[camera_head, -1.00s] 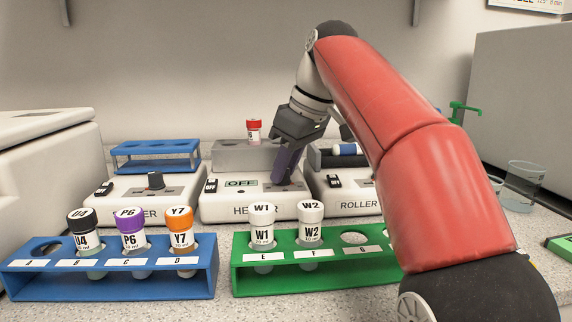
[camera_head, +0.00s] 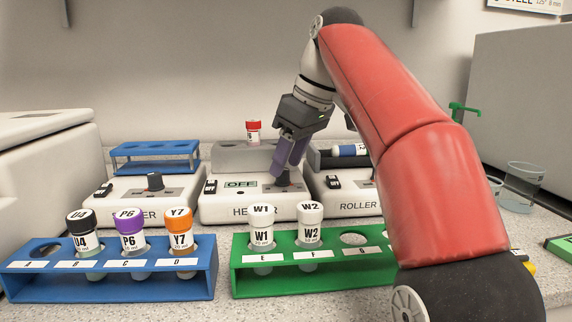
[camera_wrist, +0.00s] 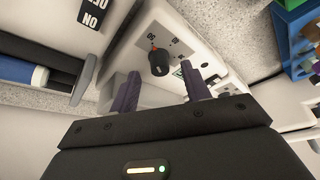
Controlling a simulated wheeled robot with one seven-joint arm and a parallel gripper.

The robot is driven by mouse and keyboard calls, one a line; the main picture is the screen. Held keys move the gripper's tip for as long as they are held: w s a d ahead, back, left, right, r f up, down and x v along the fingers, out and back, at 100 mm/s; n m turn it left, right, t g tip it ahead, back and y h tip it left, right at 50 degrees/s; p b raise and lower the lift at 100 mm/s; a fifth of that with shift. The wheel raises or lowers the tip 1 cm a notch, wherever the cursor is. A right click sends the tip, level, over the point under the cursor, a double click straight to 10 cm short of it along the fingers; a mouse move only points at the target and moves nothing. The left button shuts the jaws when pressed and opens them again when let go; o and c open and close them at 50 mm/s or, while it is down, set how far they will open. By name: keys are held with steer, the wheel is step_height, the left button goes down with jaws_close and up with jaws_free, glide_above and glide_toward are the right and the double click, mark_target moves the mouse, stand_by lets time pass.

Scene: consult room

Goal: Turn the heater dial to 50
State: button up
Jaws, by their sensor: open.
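The heater (camera_head: 222,208) is the middle white unit, with a display (camera_head: 241,184) reading OFF. Its black dial (camera_head: 282,178) sits right of the display, and the dial also shows in the wrist view (camera_wrist: 158,62) with a red mark on top. My gripper (camera_head: 284,170) is open, with its purple fingers just above the dial in the head view. In the wrist view the fingertips (camera_wrist: 159,82) are apart, the dial showing in the gap beyond them. Nothing is held. Whether a finger touches the dial, I cannot tell.
A red-capped vial (camera_head: 253,132) stands in the heater's grey block (camera_head: 236,155). A shaker-like unit (camera_head: 130,205) is left and the roller (camera_head: 352,207) right. The blue rack (camera_head: 110,289) and green rack (camera_head: 318,280) with vials stand in front.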

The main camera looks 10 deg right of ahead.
steer(key=v, duration=0.3)
steer(key=s+d+b, duration=0.1)
steer(key=s+d, duration=0.6)
steer(key=d, duration=0.2)
steer(key=shift+d, duration=0.3)
steer(key=shift+s, duration=0.1)
